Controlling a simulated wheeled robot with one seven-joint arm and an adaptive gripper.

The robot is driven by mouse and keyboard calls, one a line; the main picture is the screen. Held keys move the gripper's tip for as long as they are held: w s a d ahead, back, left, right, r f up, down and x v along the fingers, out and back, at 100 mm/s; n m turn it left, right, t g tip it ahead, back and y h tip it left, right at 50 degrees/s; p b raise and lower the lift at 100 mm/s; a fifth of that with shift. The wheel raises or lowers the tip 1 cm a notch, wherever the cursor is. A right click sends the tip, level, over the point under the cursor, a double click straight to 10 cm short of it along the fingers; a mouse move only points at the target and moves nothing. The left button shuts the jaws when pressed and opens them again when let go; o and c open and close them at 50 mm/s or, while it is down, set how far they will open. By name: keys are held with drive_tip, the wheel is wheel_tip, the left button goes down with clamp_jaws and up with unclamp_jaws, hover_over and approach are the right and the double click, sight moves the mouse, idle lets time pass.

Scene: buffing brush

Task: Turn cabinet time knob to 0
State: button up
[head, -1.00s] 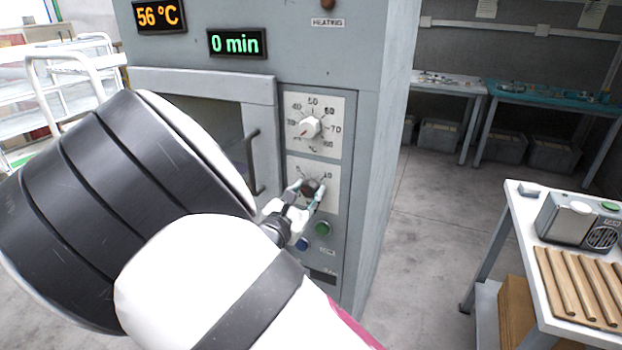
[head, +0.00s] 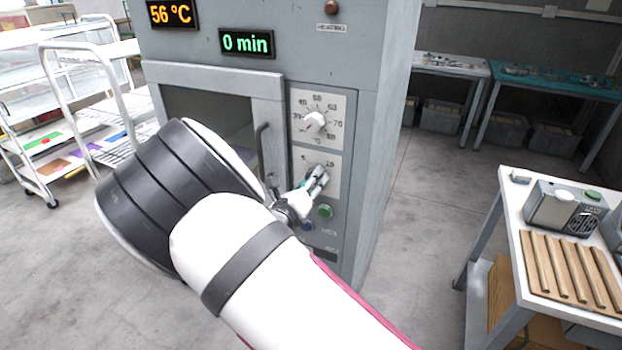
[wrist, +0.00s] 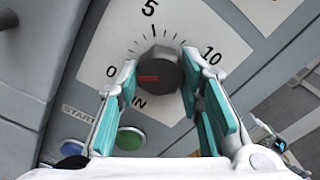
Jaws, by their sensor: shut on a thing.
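The time knob (wrist: 163,72) is dark and hexagonal, on a white dial plate (wrist: 95,45) marked 0, 5, 10 and MIN. Its red line points left in the wrist view, toward the 0 mark. My gripper (wrist: 160,78) is shut on the knob, with one teal-padded finger on each side. In the head view my gripper (head: 316,181) reaches the lower dial plate (head: 331,164) on the grey cabinet (head: 376,130) and mostly hides the knob. The green display (head: 246,43) reads 0 min.
The temperature knob (head: 315,121) is just above. A green button (head: 325,211) and a blue button (head: 307,226) lie below the time dial. The cabinet door handle (head: 261,155) is close on the left. A table (head: 512,215) stands right, with open floor between.

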drive_tip(key=shift+n, duration=1)
drive_tip(key=shift+p, duration=0.3)
drive_tip(key=o, duration=1.2)
drive_tip(key=shift+c, duration=0.2)
drive_tip(key=v, duration=1.2)
